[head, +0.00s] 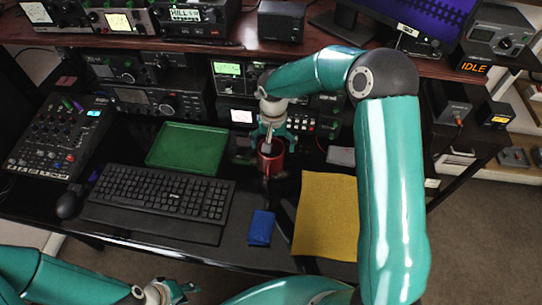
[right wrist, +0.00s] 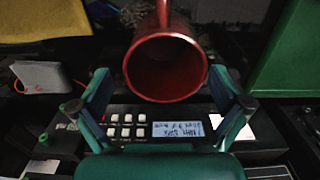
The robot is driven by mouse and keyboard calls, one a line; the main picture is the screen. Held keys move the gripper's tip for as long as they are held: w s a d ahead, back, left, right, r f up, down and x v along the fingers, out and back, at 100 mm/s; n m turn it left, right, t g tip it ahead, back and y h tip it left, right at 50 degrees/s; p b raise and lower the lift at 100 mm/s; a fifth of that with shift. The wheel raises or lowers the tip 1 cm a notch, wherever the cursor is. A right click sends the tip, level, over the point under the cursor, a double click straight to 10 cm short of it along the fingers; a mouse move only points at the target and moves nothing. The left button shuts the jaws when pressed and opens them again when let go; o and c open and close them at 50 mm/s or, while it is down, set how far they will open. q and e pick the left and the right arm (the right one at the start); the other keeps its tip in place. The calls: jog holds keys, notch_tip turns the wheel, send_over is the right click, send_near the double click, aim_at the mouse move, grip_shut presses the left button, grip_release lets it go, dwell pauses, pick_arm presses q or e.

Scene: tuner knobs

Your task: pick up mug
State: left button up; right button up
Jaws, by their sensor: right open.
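The red mug (head: 270,163) stands on the desk below my right gripper (head: 271,137), right of the green tray. In the right wrist view, the mug (right wrist: 166,68) shows its round open mouth, with its handle toward the top of the picture. My right gripper (right wrist: 160,85) is open, its fingers spread to either side of the mug's near rim. I cannot tell whether they touch it. My left gripper (head: 172,291) is low at the bottom edge of the head view, away from the mug; its jaw state is unclear.
A green tray (head: 187,149), a black keyboard (head: 158,190), a blue block (head: 261,228) and a yellow cloth (head: 327,215) lie on the desk. Radio equipment (head: 237,115) stands close behind the mug. A shelf (head: 240,35) with more devices runs above it.

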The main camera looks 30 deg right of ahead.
jog(key=shift+s+a+f, duration=0.1)
jog(key=shift+s+f, duration=0.05)
jog(key=shift+f, duration=0.25)
jog(key=f, duration=0.1)
jog(key=f+p, duration=0.1)
jog(key=f, duration=0.2)
jog(key=shift+s+a+f+p, duration=0.1)
jog(key=shift+a+f+p, duration=0.25)
jog(key=shift+f, duration=0.05)
jog(key=shift+s, duration=0.15)
jog(key=c, duration=1.2)
